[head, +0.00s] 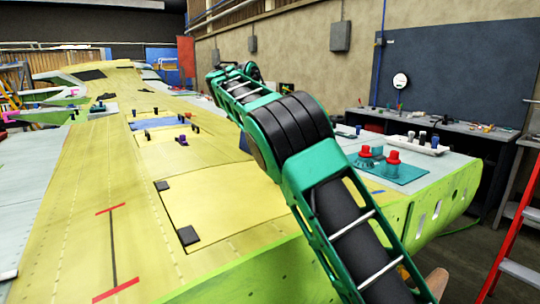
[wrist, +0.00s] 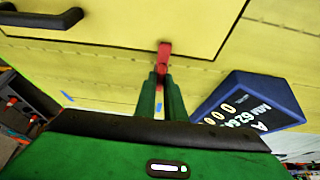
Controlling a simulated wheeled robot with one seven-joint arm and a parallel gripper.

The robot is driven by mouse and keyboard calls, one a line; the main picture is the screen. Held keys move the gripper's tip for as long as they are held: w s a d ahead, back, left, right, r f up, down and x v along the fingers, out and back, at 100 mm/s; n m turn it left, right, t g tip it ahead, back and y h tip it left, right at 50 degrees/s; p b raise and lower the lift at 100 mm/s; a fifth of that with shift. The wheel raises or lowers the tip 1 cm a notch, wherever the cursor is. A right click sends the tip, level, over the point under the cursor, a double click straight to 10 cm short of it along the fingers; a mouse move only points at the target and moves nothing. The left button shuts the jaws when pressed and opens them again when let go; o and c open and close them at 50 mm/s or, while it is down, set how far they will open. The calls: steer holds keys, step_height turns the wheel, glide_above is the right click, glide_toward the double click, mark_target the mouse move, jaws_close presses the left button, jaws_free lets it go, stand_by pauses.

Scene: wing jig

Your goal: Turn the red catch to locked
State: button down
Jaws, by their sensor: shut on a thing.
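The red catch (wrist: 164,58) shows in the wrist view at the edge of a yellow panel (wrist: 110,35), with its upper end at the panel's seam line. My gripper (wrist: 162,82) has its two green fingers closed around the lower part of the catch, and a bit of red shows between them. The fingers hide part of the catch, and I cannot tell whether it stands at locked. In the head view my green arm reaches up and away over the wing, and the catch and fingertips cannot be made out.
A blue block with white lettering (wrist: 250,103) lies right of my fingers. A black handle (wrist: 40,18) is on the panel at upper left. In the head view, red knobs (head: 393,157) stand on a teal plate (head: 408,174) right of my arm, near a white tray (head: 430,148).

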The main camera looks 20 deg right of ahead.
steer(key=shift+d, duration=0.1)
steer(key=c, duration=1.8)
jaws_free()
steer(key=shift+c, duration=0.2)
steer(key=v, duration=1)
steer(key=shift+a+r, duration=0.2)
steer(key=shift+r, duration=0.15)
